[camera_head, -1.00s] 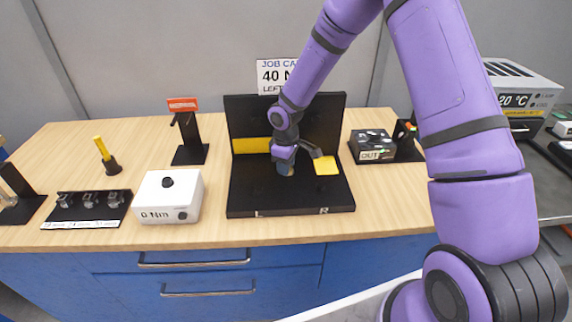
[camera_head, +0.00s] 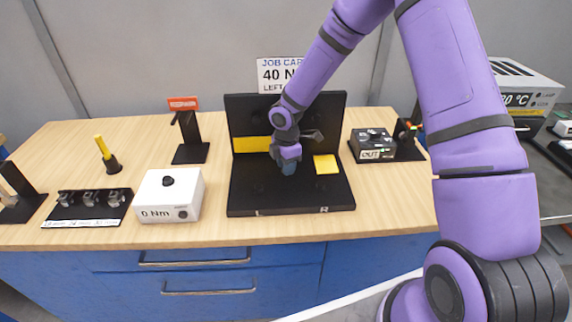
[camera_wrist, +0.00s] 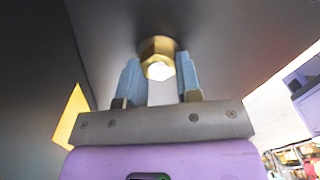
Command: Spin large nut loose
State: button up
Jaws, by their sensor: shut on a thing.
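The large nut (camera_wrist: 158,50) is a brass-coloured hex nut at the top centre of the wrist view, in front of a dark surface. My gripper (camera_wrist: 158,68) has its two blue-grey fingers on either side of it and is shut on it. In the head view my gripper (camera_head: 288,168) is low over the black fixture (camera_head: 250,200) with the upright back panel, between two yellow patches. The nut is hidden there behind my gripper. Whether the nut still sits on a thread cannot be told.
A white box reading 0 Nm (camera_head: 160,205) and a socket tray (camera_head: 70,212) stand to the left. A black stand with a red label (camera_head: 184,104) is behind them. A black box marked OUT (camera_head: 378,156) is right of the fixture. The bench front between them is clear.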

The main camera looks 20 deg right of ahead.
jog(key=shift+s+f+n, duration=0.1)
jog(key=shift+n, duration=0.6)
jog(key=o, duration=0.9)
notch_tip(320, 180, up, 11)
jog(key=shift+f, duration=0.1)
